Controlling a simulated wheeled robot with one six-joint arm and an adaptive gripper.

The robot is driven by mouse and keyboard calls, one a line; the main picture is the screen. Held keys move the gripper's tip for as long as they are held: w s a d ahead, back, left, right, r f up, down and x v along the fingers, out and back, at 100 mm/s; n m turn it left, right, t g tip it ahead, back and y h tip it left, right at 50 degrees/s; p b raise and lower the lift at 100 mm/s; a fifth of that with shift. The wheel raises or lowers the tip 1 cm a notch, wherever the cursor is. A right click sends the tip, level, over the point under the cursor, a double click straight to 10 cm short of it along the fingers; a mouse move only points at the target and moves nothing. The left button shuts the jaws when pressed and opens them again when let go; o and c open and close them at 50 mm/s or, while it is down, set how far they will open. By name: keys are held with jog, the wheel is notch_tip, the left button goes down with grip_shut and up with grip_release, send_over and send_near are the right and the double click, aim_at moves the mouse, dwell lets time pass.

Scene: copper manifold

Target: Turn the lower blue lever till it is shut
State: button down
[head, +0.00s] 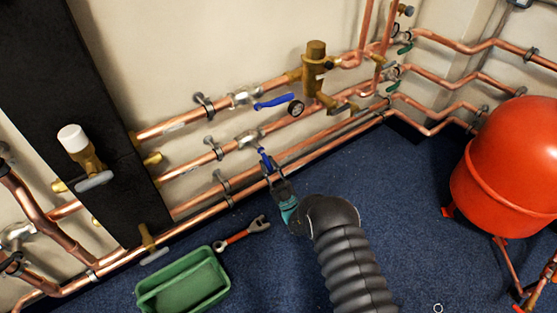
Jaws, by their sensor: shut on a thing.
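The lower blue lever (263,155) is on the silver valve (248,138) of the lower copper pipe on the wall. It points down and slightly right, at an angle across its pipe. My gripper (272,174) is shut on the lever's free end, coming from below right. The fingers hide the tip of the lever. The upper blue lever (274,102) sits on the pipe above and lies roughly along that pipe.
Lower copper pipes (190,208) run behind my gripper. A red wrench (240,233) and green tray (182,283) lie on the blue floor. A red tank (512,150) stands right.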

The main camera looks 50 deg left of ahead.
jog(key=shift+s+a+f+m+t, duration=0.1)
jog(key=shift+s+m+t, duration=0.2)
jog(key=shift+m+t, duration=0.2)
jog(key=c, duration=1.1)
grip_release()
jog(key=shift+g, duration=0.3)
jog(key=shift+w, duration=0.15)
